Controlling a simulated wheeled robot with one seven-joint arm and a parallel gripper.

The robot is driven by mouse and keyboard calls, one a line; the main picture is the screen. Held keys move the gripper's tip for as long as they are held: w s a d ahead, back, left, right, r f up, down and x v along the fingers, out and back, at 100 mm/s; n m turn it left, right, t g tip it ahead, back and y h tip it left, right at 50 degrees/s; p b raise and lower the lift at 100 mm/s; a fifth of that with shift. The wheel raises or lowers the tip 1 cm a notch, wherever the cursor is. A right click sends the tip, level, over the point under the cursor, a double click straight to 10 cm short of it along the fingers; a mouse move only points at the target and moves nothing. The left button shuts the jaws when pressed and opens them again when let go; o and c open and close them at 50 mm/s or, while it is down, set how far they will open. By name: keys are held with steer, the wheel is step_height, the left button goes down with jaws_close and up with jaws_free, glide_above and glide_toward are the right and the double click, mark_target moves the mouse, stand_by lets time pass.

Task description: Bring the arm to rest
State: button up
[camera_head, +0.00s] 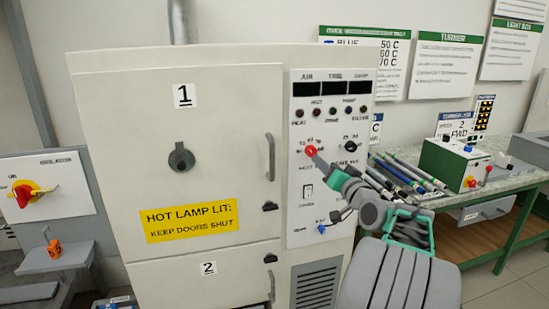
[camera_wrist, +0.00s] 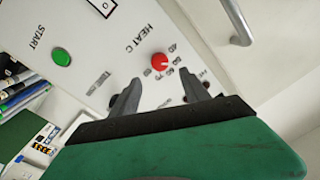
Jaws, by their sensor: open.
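My arm reaches up from the lower right in the head view. My gripper (camera_wrist: 167,97) is in front of the oven's control panel (camera_head: 302,218), close to the red heat knob (camera_head: 311,150). In the wrist view its two grey fingers stand apart, with the red knob (camera_wrist: 159,60) visible beyond and between them. Nothing is held between the fingers. I cannot tell whether a finger touches the panel. The fingertips are hard to make out in the head view.
A white cabinet (camera_head: 215,100) with doors 1 and 2 and handles fills the middle. A bench (camera_head: 520,180) at right holds several rods and a green box (camera_head: 450,163). At left are a red-yellow switch (camera_head: 30,193) and an orange block (camera_head: 54,249) on a grey shelf.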

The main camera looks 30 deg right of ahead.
steer(key=s+f+g+y, duration=0.1)
steer(key=s+f+g, duration=0.2)
steer(key=f, duration=0.6)
steer(key=s+f+g+y, duration=0.15)
steer(key=f+g, duration=0.25)
steer(key=f, duration=0.5)
steer(key=s+a+f+g+y, duration=0.1)
steer(key=s+a+f+g, duration=0.4)
steer(key=s, duration=0.4)
steer(key=s+a+f+g+y, duration=0.1)
steer(key=s+a+f+g, duration=0.2)
steer(key=s+a+f, duration=0.45)
steer(key=s+a+r+n+g+p, duration=0.1)
steer(key=s+a+r+g+p, duration=0.2)
steer(key=a, duration=0.6)
steer(key=w+a+r+n+t+p, duration=0.1)
steer(key=a+r+n, duration=0.3)
steer(key=a, duration=0.5)
steer(key=w+a+r+n+t+p, duration=0.2)
steer(key=w+a+r+n, duration=0.2)
steer(key=a+r, duration=0.3)
steer(key=shift+w+a+r, duration=0.15)
steer(key=shift+a+r, duration=0.25)
steer(key=shift+a, duration=0.85)
